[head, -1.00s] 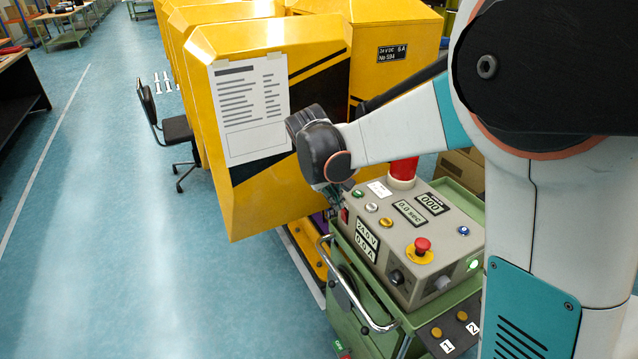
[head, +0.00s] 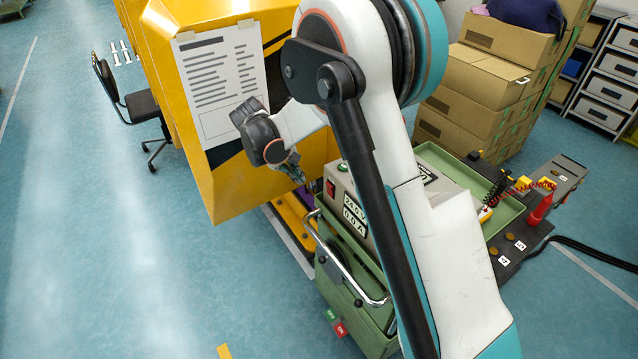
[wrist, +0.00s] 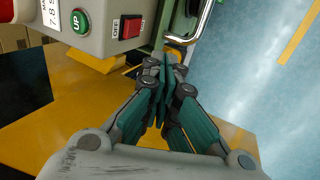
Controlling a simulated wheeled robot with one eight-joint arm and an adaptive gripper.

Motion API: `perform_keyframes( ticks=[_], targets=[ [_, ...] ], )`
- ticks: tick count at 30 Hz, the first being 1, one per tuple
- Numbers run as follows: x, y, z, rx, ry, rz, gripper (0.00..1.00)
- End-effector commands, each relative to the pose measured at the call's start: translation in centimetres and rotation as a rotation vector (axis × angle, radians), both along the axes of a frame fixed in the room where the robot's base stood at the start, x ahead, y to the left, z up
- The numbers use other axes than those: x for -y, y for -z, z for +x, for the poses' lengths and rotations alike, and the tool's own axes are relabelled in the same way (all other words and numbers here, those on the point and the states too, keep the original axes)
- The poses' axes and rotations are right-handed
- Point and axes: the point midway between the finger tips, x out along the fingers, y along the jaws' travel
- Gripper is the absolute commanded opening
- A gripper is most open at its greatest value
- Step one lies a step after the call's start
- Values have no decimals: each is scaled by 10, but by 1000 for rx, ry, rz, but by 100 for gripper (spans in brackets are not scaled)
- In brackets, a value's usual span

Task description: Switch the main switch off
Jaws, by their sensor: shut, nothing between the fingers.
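A red rocker switch (wrist: 131,28) sits on the side of the grey control box (wrist: 95,45), between OFF and ON labels, in the wrist view. The switch also shows as a small red patch (head: 330,188) in the head view, left of the voltage display. Which way it is tipped I cannot tell. My gripper (wrist: 165,66) is shut and empty, its teal fingers together. The fingertips appear just below and right of the switch in the wrist view, apart from it as far as I can tell. In the head view my gripper (head: 297,176) is left of the box.
A green UP button (wrist: 79,21) is beside the switch. A chrome handle (head: 340,262) curves along the green trolley (head: 350,300). A yellow cabinet (head: 225,190) stands close behind my gripper.

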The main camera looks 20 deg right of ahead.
Motion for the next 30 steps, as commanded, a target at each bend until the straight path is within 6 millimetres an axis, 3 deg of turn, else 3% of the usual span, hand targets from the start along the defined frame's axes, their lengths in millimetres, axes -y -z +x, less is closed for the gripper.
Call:
perform_keyframes(
  ticks=[8,21,30],
  targets=[
    [7,17,2,1,2,0,0],
    [41,94,13,0,1,1,0],
    [74,86,24,1,1,1,0]
  ],
)
